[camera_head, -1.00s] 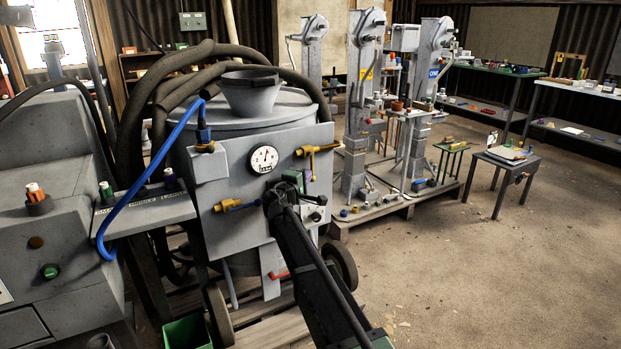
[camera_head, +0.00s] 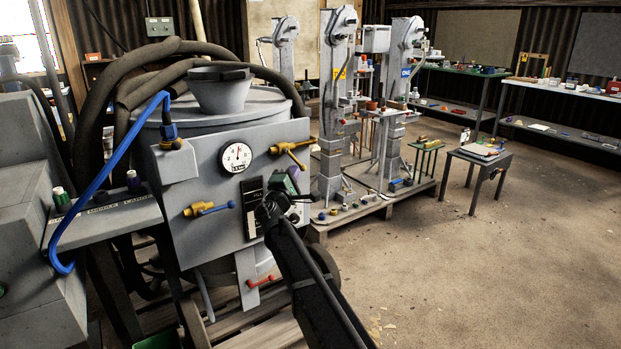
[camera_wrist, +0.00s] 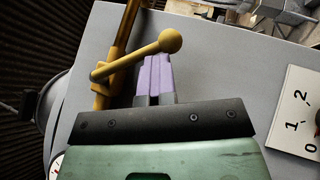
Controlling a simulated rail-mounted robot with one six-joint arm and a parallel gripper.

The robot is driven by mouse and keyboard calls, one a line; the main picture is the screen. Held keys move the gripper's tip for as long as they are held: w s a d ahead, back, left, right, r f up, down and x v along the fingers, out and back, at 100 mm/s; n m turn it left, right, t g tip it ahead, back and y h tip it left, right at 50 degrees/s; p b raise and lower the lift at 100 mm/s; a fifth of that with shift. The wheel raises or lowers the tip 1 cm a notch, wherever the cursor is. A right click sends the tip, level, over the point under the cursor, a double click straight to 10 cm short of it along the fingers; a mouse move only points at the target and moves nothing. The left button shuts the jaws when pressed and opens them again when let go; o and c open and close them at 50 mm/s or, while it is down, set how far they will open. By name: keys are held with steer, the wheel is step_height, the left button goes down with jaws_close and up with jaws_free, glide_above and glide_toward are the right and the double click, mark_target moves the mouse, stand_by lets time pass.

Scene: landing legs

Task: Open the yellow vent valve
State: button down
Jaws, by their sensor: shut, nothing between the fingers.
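The yellow vent valve (camera_head: 292,150) is at the upper right of the grey tank's front, its lever sticking out to the right. In the wrist view its yellow lever (camera_wrist: 130,60) slants up to a ball knob at the right end, beside a yellow pipe body. My gripper's purple fingers (camera_wrist: 154,66) are together and empty. Their tips are right at the lever, just below the knob; I cannot tell whether they touch. In the head view my green gripper body (camera_head: 286,181) is just below the valve, and the fingertips are hard to make out.
A dial gauge (camera_head: 236,158) is left of the valve. A brass valve with a blue lever (camera_head: 210,209) and a red lever (camera_head: 262,281) are lower on the tank (camera_head: 190,236). A white numbered plate (camera_wrist: 298,112) is right of my gripper.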

steer(key=shift+w+d+r+p, duration=0.4)
steer(key=shift+d+r+p, duration=0.25)
steer(key=shift+w+d+r+p, duration=0.35)
steer(key=shift+d+r+p, duration=0.25)
steer(key=shift+d, duration=0.1)
steer(key=shift+w+d+r+p, duration=0.4)
steer(key=shift+d+r+p, duration=0.25)
steer(key=shift+d+r, duration=0.1)
steer(key=shift+d, duration=0.05)
steer(key=shift+w, duration=0.1)
